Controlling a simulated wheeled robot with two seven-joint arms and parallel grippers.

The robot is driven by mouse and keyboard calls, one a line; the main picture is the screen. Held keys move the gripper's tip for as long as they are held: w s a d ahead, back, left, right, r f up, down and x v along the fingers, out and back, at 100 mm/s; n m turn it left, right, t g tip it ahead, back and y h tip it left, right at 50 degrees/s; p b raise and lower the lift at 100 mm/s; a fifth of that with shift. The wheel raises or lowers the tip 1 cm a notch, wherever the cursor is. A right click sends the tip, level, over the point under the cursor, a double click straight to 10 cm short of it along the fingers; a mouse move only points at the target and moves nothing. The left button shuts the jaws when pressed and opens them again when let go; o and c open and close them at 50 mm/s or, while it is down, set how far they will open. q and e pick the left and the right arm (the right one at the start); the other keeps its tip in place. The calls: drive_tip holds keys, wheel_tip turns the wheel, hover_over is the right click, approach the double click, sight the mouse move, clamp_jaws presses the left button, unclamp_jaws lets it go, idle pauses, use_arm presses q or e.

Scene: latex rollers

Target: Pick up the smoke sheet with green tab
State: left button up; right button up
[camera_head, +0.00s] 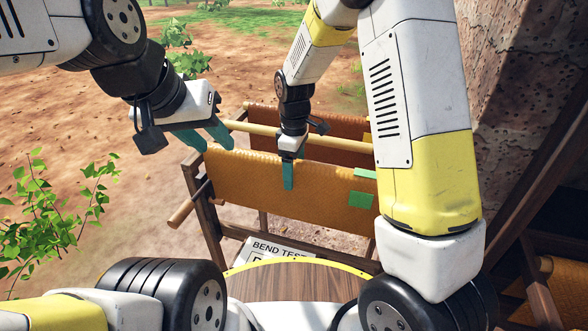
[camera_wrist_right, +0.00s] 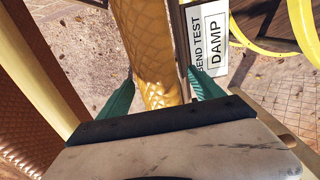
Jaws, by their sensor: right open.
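The amber, textured smoke sheet with green tab (camera_head: 240,185) hangs over a wooden pole on a rack in the head view. Its green tabs (camera_head: 360,199) show near its right end. My right gripper (camera_head: 289,178) points down at the sheet's upper edge, left of the tabs. In the right wrist view, the sheet (camera_wrist_right: 148,50) runs between the open green fingers (camera_wrist_right: 160,84), with gaps on both sides. My left gripper (camera_head: 214,146) is open and empty near the sheet's upper left corner. The far finger of the right gripper is hidden in the head view.
A sign (camera_head: 268,251) reading "BEND TEST" and, in the wrist view, "DAMP" stands below. A round wooden top (camera_head: 290,282) with yellow rim is in front.

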drive_tip(key=shift+f, duration=0.65)
clamp_jaws()
drive_tip(key=shift+r, duration=0.2)
